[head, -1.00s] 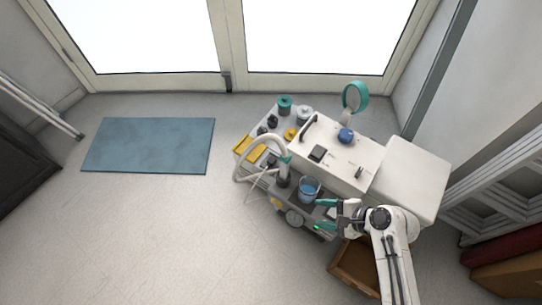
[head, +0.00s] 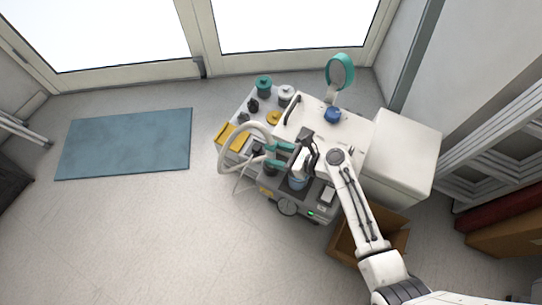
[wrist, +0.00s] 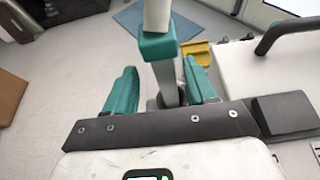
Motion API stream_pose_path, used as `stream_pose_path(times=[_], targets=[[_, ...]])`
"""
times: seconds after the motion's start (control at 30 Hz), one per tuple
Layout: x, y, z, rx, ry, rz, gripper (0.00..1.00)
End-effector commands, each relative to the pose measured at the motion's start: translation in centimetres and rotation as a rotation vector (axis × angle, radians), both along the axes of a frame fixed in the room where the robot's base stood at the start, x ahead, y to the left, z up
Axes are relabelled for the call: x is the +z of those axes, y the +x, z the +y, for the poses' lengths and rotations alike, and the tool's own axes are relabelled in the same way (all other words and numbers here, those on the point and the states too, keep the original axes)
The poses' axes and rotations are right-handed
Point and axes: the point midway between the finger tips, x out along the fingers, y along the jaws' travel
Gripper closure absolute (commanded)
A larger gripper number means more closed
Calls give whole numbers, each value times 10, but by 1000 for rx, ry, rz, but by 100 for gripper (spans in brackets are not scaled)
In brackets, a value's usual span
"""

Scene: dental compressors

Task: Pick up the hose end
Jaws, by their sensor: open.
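The hose end is a white tube with a teal collar (wrist: 158,46) and a grey part below it. It stands upright, seen between the two teal fingers of my gripper (wrist: 161,68) in the wrist view. The fingers are open, with a gap visible on both sides of it; I cannot tell how far in front of the fingertips it is. In the head view the white hose (head: 226,143) arches left from the unit, and my gripper (head: 270,155) points left at its right-hand end, partly hiding it.
The white compressor cabinet (head: 318,125) with a black handle stands just beyond my gripper. Yellow trays (head: 232,136) and jars (head: 263,84) lie behind. An open brown box (head: 345,240) sits on the floor. Floor at left is clear around a blue mat (head: 125,143).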

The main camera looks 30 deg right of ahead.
Motion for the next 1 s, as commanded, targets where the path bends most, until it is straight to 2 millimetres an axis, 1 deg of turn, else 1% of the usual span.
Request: stream_pose_path(times=[0.2, 0.3, 0.4, 0.63, 1.0], targets=[[-12, 28, 12, 3, 0, -2, 45], [-16, 36, 19, 3, 0, -2, 45], [-17, 40, 21, 2, -1, -2, 45], [-17, 40, 22, 2, -1, -2, 46], [-17, 40, 21, 2, -1, -2, 81]])
